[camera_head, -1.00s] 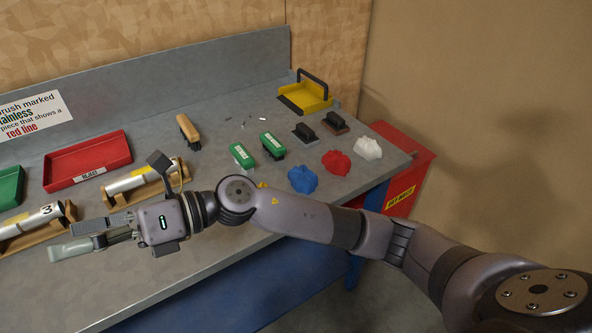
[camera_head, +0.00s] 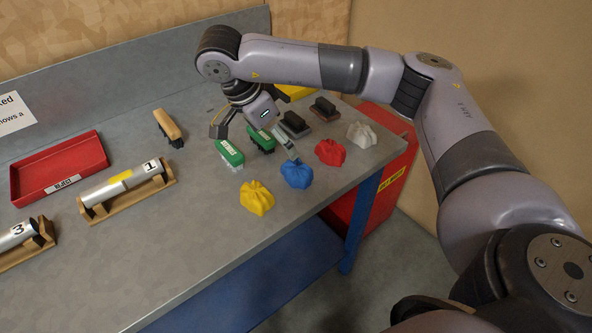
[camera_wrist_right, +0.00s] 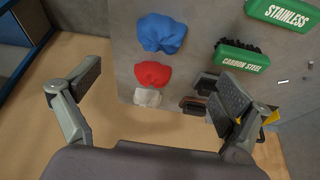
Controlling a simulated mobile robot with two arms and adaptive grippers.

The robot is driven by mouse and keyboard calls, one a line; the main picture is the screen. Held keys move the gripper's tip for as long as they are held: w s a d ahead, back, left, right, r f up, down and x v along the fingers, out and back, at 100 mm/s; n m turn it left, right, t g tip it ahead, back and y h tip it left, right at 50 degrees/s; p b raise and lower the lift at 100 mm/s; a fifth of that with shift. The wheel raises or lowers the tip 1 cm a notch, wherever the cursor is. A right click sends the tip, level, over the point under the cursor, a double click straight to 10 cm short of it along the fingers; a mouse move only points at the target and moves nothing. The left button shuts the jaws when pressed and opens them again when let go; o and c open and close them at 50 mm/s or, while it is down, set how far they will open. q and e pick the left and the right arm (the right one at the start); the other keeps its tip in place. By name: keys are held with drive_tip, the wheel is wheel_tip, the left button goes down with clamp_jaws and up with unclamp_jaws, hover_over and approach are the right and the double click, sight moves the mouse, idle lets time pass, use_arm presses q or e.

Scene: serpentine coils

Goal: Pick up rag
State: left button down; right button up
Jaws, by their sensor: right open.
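Several crumpled rags lie in a row on the grey bench: a yellow rag (camera_head: 257,197), a blue rag (camera_head: 296,173), a red rag (camera_head: 330,152) and a white rag (camera_head: 361,134). My right gripper (camera_head: 254,137) is open and empty, above the bench near the green brushes and behind the blue rag. In the right wrist view, the blue rag (camera_wrist_right: 162,33), red rag (camera_wrist_right: 152,75) and white rag (camera_wrist_right: 148,97) lie below the spread fingers of my right gripper (camera_wrist_right: 155,98). The yellow rag is outside that view. My left gripper is not in view.
Green-backed brushes (camera_head: 229,153) and dark-handled blocks (camera_head: 294,124) stand close to the gripper. A wooden brush (camera_head: 168,125), a red tray (camera_head: 60,195) and tubes on wooden cradles (camera_head: 122,185) are left. A red bin (camera_head: 392,150) stands beyond the bench's right end.

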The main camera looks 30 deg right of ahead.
sight(294, 167)
drive_tip(key=p+x, duration=0.1)
drive_tip(key=x, duration=0.7)
drive_tip(key=shift+f, duration=0.1)
drive_tip(key=shift+d+f+p, duration=0.3)
drive_tip(key=shift+f+p, duration=0.15)
drive_tip(key=shift+f, duration=0.1)
drive_tip(key=p+x, duration=0.1)
drive_tip(key=x, duration=0.2)
drive_tip(key=shift+f, duration=0.35)
drive_tip(key=shift+d+f, duration=0.2)
drive_tip(key=shift+f, duration=0.1)
drive_tip(key=shift+c, duration=0.3)
drive_tip(key=c, duration=1.2)
drive_tip(key=shift+o, duration=0.2)
drive_tip(key=shift+a+r, duration=0.1)
